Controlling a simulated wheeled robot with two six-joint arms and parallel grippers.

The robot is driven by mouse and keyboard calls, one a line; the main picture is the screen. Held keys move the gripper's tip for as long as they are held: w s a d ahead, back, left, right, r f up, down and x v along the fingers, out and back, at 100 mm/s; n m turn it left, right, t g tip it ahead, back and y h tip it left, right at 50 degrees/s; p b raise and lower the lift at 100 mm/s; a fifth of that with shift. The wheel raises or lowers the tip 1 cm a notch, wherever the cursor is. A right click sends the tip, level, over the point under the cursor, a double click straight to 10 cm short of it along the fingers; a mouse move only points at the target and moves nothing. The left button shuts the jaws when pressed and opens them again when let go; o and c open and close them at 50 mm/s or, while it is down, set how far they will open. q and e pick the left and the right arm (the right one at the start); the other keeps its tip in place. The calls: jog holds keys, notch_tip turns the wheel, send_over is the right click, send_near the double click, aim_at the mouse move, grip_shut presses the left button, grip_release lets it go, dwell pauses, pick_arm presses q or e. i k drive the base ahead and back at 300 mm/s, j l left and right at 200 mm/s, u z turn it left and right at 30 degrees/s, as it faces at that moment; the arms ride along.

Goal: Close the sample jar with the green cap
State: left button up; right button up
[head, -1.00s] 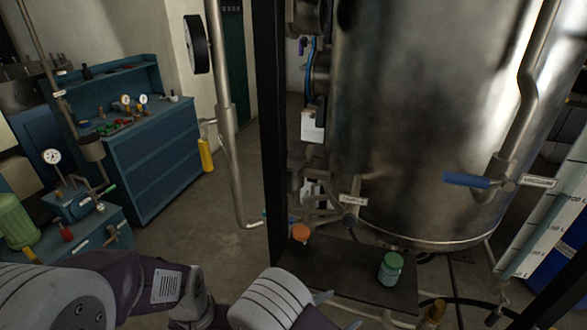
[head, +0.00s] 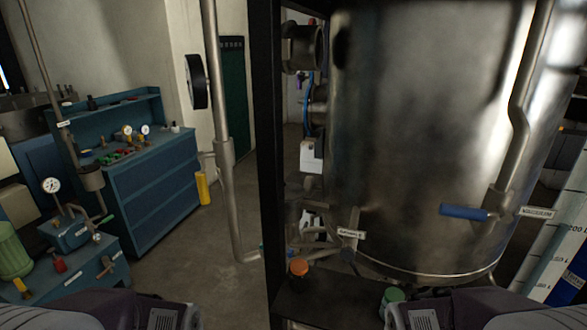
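A small jar with a green cap (head: 395,295) stands upright on the dark shelf below the steel tank. The cap sits on top of the jar; I cannot tell how tightly. The jar's lower part is hidden by my arm at the bottom edge. An orange cap (head: 299,267) shows at the left back of the shelf, on something whose body is hard to make out. Only parts of my two arms show along the bottom edge. Neither gripper is in view.
The dark shelf (head: 330,297) is bare between the caps. A black post (head: 268,150) rises at its left and the tank (head: 420,130) stands behind it. A blue-handled valve (head: 463,211) sticks out at the right. A blue cabinet (head: 150,175) stands at the left.

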aim_at(383, 303)
jog(key=z, duration=1)
